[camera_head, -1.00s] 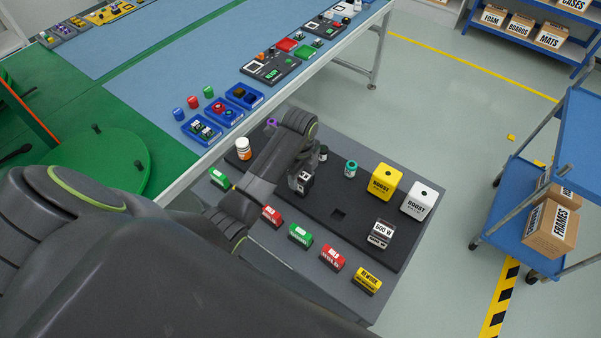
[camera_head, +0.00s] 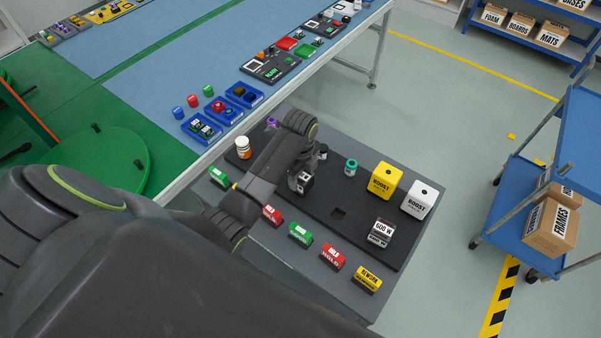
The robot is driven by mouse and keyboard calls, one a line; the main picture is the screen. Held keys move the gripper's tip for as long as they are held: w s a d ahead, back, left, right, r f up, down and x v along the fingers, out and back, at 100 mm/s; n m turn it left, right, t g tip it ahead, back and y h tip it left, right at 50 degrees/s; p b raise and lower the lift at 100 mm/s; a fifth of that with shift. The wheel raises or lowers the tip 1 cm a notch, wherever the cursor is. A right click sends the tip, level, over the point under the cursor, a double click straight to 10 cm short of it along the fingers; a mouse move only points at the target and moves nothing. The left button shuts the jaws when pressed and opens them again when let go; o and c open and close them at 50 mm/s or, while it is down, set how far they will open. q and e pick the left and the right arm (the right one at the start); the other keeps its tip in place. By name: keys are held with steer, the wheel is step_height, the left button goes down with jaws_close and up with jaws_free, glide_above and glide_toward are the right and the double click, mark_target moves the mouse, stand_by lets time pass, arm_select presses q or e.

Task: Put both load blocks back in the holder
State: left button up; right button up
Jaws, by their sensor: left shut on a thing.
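My left gripper (camera_head: 300,181) is shut on a small dark-and-white block (camera_head: 306,183), which looks like a load block. It is over the black holder board (camera_head: 310,215), left of a square hole (camera_head: 338,212); I cannot tell whether the block touches the board. Another load block (camera_head: 381,233), silver and black with a white "W" label, sits on the right part of the board. My left arm hides part of the board. My right gripper is not in view.
A yellow block (camera_head: 385,180) and a white block (camera_head: 419,200) stand at the board's right end. Green, red and yellow labelled blocks line the front, including a yellow one (camera_head: 367,280).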

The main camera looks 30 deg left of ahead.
arm_select(q)
steer(key=shift+f, duration=0.8)
steer(key=o, duration=1.4)
